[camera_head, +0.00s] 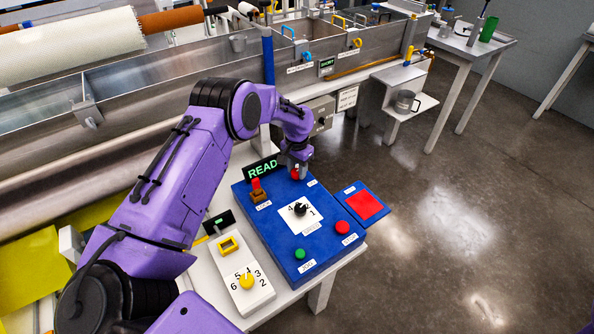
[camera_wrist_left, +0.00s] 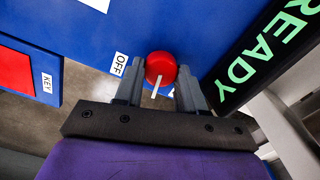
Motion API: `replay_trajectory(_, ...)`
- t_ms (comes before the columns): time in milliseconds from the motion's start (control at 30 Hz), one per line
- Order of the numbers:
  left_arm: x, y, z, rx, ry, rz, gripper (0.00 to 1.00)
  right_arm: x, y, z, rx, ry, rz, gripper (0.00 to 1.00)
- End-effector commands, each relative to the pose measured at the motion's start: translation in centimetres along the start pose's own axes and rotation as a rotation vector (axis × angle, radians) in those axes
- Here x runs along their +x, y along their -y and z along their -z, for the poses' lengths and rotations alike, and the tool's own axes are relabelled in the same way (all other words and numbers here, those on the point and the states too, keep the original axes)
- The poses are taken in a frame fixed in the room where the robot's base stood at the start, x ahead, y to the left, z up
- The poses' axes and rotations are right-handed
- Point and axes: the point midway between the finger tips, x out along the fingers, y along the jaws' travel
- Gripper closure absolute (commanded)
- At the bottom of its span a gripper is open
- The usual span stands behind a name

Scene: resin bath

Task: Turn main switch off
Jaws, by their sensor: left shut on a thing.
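The main switch is a round red knob (camera_wrist_left: 160,67) with a white pointer mark, on the blue control panel (camera_wrist_left: 190,22). In the left wrist view an OFF label (camera_wrist_left: 120,64) lies to the left of the knob, and the white mark points toward the bottom of the picture, not at that label. My left gripper (camera_wrist_left: 160,88) is shut on the knob, one finger on each side. In the head view the left gripper (camera_head: 296,168) is at the panel's back edge, and only a bit of the red knob (camera_head: 295,176) shows below it. My right gripper is not in view.
A green-lit READY display (camera_head: 263,170) stands beside the gripper. The blue panel (camera_head: 275,235) also carries a red lever (camera_head: 257,190), a black dial (camera_head: 300,209), and green (camera_head: 299,254) and red (camera_head: 342,227) buttons. A white box with a yellow dial (camera_head: 247,281) is left.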

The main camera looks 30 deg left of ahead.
Motion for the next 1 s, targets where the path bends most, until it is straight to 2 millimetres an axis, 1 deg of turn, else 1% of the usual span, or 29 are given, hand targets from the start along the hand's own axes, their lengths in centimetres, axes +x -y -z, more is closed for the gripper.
replay_trajectory(100,0.1,0.0,0.1,0.107,-0.002,0.0,0.91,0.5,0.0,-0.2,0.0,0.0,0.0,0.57)
replay_trajectory(700,0.0,-0.1,0.0,0.674,-0.002,0.001,0.91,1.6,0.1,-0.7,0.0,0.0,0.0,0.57)
replay_trajectory(1000,0.0,-0.2,0.0,0.913,-0.003,0.001,0.91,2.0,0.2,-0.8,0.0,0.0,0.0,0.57)
